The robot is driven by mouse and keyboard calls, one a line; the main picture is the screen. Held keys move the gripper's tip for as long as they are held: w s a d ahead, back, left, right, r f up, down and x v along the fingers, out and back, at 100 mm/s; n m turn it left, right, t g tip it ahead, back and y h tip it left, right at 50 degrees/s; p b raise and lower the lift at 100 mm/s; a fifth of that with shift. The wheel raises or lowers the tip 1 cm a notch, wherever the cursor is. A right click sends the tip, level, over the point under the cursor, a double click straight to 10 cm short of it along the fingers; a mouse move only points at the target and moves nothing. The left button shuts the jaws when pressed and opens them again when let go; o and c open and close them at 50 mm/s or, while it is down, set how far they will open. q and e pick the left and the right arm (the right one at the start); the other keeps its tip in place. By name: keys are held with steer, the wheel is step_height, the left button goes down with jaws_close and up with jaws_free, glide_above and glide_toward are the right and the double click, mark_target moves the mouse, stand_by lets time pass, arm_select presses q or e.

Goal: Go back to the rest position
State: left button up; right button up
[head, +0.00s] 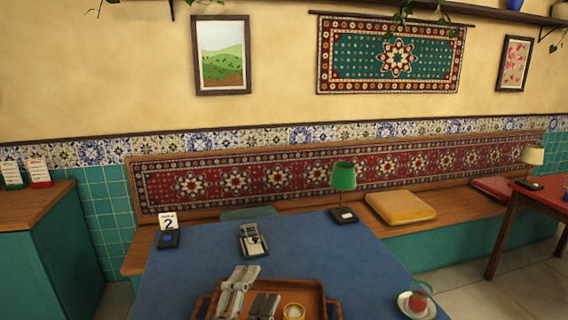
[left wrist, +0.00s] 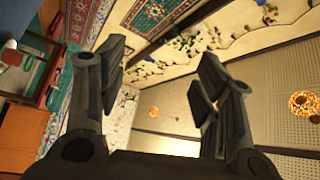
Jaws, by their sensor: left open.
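My left gripper (head: 253,288) is in the lower middle of the head view, in front of the wooden tray (head: 318,292) on the blue table. Its grey fingers are apart with nothing seen between them. I do not make out my right gripper in either view.
A bench with a yellow cushion (head: 400,206) stands behind.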

arm_select(q)
steer(key=s+a+f+n+g+y, duration=0.3)
steer(key=a+f+n+y, duration=0.15)
steer(key=f, duration=0.35)
steer(key=s+a+f+n+g+y, duration=0.3)
steer(key=a+f+n, duration=0.3)
steer(key=f, duration=0.2)
steer(key=s+a+f+n+g, duration=0.25)
steer(key=s+f+g, duration=0.3)
steer(key=s, duration=0.45)
steer(key=s+a+f+n+g, duration=0.2)
steer(key=s+f+n+g, duration=0.15)
steer(key=s+f, duration=0.45)
step_height(320, 180, down, 22)
steer(key=s+m+g, duration=0.1)
steer(key=s+g, duration=0.1)
steer(key=s+a+f+g+p, duration=0.1)
steer(key=s+a+f, duration=0.2)
steer(key=s+f, duration=1.4)
steer(key=shift+s+f, duration=0.2)
steer(key=shift+s, duration=0.2)
